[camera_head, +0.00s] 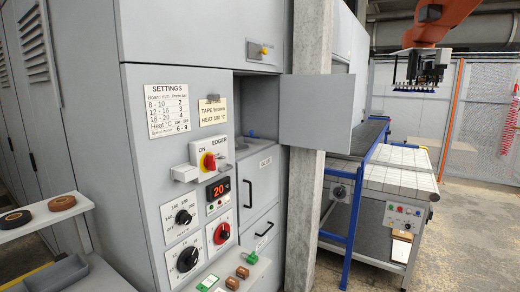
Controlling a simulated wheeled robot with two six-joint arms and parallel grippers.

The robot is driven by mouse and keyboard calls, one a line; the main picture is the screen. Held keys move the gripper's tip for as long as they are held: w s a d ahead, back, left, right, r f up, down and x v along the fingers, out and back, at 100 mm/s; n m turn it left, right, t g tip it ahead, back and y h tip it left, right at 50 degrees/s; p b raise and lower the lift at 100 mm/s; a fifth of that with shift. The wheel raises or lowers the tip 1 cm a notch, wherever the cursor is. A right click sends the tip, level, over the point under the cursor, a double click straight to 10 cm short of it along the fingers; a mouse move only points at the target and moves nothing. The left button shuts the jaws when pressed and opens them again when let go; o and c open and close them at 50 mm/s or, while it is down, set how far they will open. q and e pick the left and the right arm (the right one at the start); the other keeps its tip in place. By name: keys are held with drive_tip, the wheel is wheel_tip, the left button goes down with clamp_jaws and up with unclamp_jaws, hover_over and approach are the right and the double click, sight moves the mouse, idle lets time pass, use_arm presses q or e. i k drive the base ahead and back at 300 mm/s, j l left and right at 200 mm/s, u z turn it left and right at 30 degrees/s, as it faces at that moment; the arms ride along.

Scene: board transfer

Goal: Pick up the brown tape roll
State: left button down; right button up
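The brown tape roll (62,203) lies flat on a light grey shelf (40,217) at the left of the head view. A black tape roll (15,219) lies on the same shelf, to its left and a little nearer. The two rolls are apart. Neither of my grippers shows in the view.
A grey machine cabinet (150,65) with knobs and a red switch (209,161) stands right of the shelf. Its small open door (316,112) sticks out to the right. A lower grey tray (55,276) sits below the shelf. A conveyor table (395,180) and open floor lie at right.

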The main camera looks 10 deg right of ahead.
sight(64, 203)
drive_tip(key=u, duration=1.3)
